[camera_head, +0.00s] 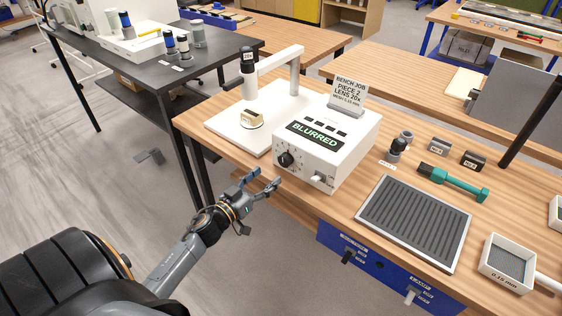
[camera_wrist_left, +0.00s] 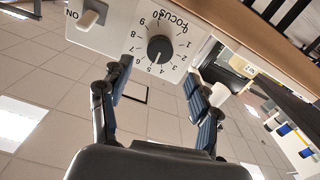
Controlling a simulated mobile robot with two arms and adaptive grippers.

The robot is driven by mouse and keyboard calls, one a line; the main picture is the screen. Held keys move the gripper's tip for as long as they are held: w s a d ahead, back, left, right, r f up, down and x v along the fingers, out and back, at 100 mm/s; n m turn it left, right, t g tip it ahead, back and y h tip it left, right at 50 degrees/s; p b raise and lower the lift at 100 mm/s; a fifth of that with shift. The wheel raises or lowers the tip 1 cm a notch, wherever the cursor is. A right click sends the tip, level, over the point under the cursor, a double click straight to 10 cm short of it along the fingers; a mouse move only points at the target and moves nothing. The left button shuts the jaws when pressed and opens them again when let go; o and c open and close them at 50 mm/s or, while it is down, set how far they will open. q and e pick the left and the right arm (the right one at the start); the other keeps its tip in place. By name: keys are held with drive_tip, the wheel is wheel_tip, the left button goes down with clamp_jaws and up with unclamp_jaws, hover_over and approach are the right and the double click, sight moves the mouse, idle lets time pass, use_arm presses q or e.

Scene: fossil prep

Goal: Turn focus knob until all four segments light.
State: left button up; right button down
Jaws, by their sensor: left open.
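The white control box (camera_head: 325,150) stands on the wooden bench, and its display (camera_head: 315,136) reads BLURRED. Several segments (camera_head: 325,125) on its sloping top look dark. The black focus knob (camera_head: 285,160) is on the box's front face. In the left wrist view the knob (camera_wrist_left: 160,48) sits in a numbered FOCUS dial, and its white mark points roughly between 4 and 5. My left gripper (camera_head: 262,187) is open and empty, in front of and below the knob, apart from it. In the wrist view the knob appears beyond the gap between its fingers. My right gripper is not in view.
A switch (camera_head: 318,179) marked ON is right of the knob. A white stand (camera_head: 275,90) holds a lens over a small specimen (camera_head: 250,117) to the left. A ribbed tray (camera_head: 414,222) and a green-handled tool (camera_head: 452,182) lie right. Open floor is in front of the bench.

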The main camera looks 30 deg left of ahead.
sight(283, 162)
use_arm(q)
drive_tip(key=w, duration=0.8)
drive_tip(key=shift+d+p, duration=0.3)
drive_tip(key=shift+s, duration=0.1)
drive_tip(key=shift+c, duration=0.5)
drive_tip(key=c, duration=1.1)
